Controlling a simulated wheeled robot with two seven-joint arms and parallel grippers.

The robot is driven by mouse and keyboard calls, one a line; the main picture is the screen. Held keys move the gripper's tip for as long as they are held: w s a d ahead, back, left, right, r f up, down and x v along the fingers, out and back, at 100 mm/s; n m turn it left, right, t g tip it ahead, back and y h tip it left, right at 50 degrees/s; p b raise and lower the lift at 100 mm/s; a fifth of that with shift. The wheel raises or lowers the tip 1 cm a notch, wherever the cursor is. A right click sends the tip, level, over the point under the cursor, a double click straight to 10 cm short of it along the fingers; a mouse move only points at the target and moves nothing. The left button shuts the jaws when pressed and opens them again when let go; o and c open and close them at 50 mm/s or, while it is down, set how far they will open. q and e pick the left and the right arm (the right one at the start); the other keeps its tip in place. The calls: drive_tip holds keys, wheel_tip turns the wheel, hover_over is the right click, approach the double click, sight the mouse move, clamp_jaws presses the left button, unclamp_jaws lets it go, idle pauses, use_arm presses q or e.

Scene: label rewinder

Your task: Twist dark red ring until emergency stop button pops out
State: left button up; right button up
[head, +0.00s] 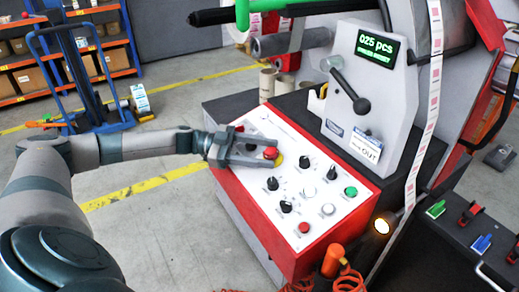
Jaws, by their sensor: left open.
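The emergency stop button (270,153) is a red mushroom knob on a yellow base, at the upper left of the white sloping control panel. The dark red ring cannot be told apart from the red knob at this size. My left gripper (265,153) reaches in from the left, low over the panel, with its fingers pointing right. It is open, with one finger on each side of the red knob. Whether the fingers touch the knob cannot be told. My right gripper does not show.
The panel (322,173) carries several black knobs, a green button (350,191) and another red button (304,228). The machine head with a display (377,46) and a black lever (350,92) rises behind. An orange bottle (333,260) stands in front.

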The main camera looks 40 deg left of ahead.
use_arm(q)
drive_tip(key=shift+a, duration=0.1)
drive_tip(key=shift+s+a, duration=0.25)
drive_tip(key=shift+a, duration=0.25)
drive_tip(key=b+v, duration=0.3)
drive_tip(key=v, duration=1.3)
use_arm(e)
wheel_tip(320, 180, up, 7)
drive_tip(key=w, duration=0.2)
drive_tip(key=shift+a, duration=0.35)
use_arm(q)
drive_tip(key=shift+s, duration=0.1)
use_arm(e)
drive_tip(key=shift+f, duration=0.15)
